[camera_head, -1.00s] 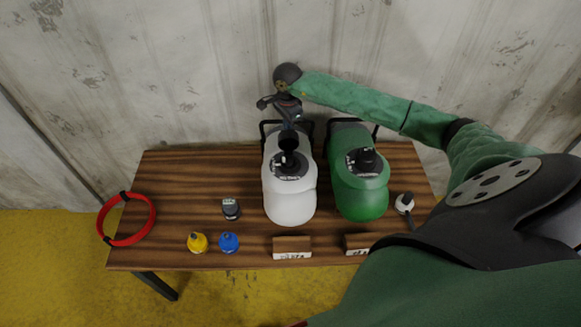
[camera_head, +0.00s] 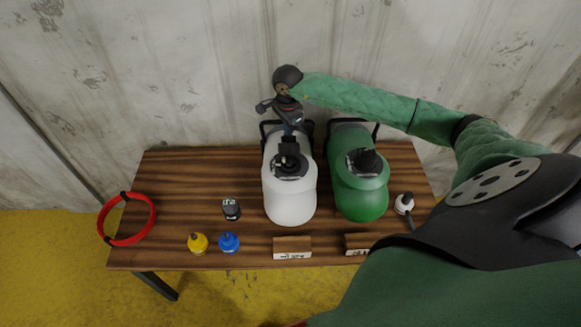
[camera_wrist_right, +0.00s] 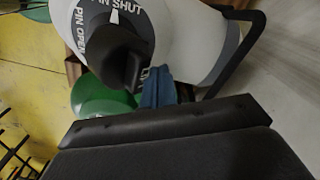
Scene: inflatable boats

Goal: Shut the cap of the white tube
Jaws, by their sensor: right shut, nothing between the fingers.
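The white tube (camera_head: 291,204) lies on the wooden table, with a dark dial and a raised black cap (camera_head: 287,163) on top. In the right wrist view, the white tube (camera_wrist_right: 196,35) bears the words "PIN SHUT" and "PIN OPEN" around the black cap (camera_wrist_right: 118,52). My right gripper (camera_head: 289,146) hangs from above at the far side of this cap. Its blue fingertips (camera_wrist_right: 157,88) are shut and empty, close beside the cap; I cannot tell whether they touch it. My left gripper is not in view.
A green tube (camera_head: 361,203) with its own black cap lies close on the right. A black bottle (camera_head: 231,209), yellow bottle (camera_head: 197,243), blue bottle (camera_head: 229,242) and red ring (camera_head: 148,225) are to the left. A labelled wooden block (camera_head: 292,245) stands at the front edge.

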